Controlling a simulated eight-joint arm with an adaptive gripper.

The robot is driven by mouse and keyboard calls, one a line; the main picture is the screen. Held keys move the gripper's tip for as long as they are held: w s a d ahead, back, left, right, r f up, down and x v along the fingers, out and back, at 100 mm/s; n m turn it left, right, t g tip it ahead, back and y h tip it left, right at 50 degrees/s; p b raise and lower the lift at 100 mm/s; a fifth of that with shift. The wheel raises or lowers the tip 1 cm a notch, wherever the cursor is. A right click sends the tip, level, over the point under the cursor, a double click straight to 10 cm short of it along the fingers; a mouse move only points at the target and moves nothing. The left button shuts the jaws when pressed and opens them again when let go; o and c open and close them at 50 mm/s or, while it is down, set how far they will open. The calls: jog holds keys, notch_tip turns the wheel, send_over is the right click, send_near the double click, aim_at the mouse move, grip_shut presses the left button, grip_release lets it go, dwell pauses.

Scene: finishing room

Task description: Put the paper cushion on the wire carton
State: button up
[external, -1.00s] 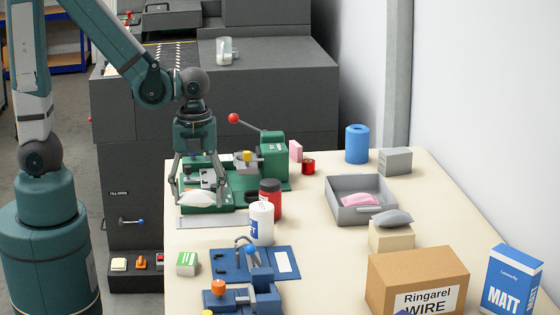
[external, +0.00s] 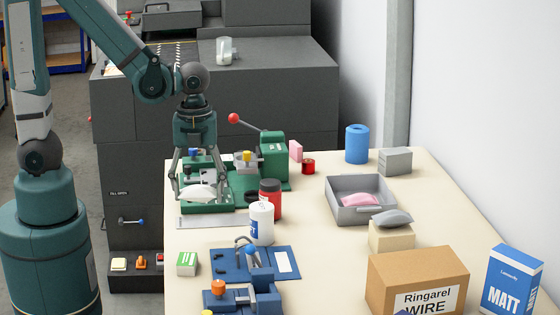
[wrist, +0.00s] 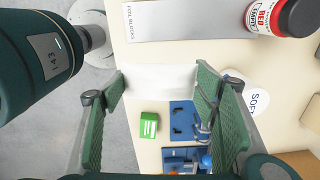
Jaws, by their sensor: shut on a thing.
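My gripper (external: 199,188) is shut on a white pillow-shaped paper cushion (external: 200,193), above the front of the green machine at the back left of the table. In the wrist view the white cushion (wrist: 160,79) sits between the two green finger pads, and part of it is hidden. The wire carton (external: 405,270) is a brown box marked "Ringarel WIRE" at the front right of the table. Its top looks flat and bare. It stands well to the right and front of my gripper.
A red-and-black jar (external: 271,200) and a white bottle (external: 262,224) stand between cushion and carton. A blue fixture (external: 235,262) is in front. A grey tray (external: 340,214) holds a pink cushion. A grey cushion (external: 392,217) lies on a cream box (external: 385,238) behind the carton.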

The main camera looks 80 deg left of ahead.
jog(key=w+d+r, duration=0.1)
jog(key=w+d, duration=0.1)
jog(key=w, duration=0.2)
jog(key=w+d+r+p, duration=0.1)
jog(key=w+d+r, duration=0.1)
jog(key=w, duration=0.3)
jog(key=w+d+r+p, duration=0.1)
jog(key=w+d+r, duration=0.1)
jog(key=w, duration=0.2)
jog(key=shift+w+r, duration=0.2)
jog(key=shift+w, duration=0.1)
jog(key=w+d+r+p, duration=0.35)
jog(key=w+d, duration=0.65)
jog(key=w, duration=0.4)
notch_tip(320, 180, up, 3)
jog(key=p, duration=0.5)
send_over(420, 264)
jog(key=shift+d+r+n, duration=0.1)
jog(key=shift+r+n, duration=0.05)
jog(key=shift+n, duration=0.25)
jog(key=shift+f+p, duration=0.35)
jog(key=shift+f, duration=2.8)
jog(key=shift+f, duration=0.1)
jog(key=shift+f, duration=1.75)
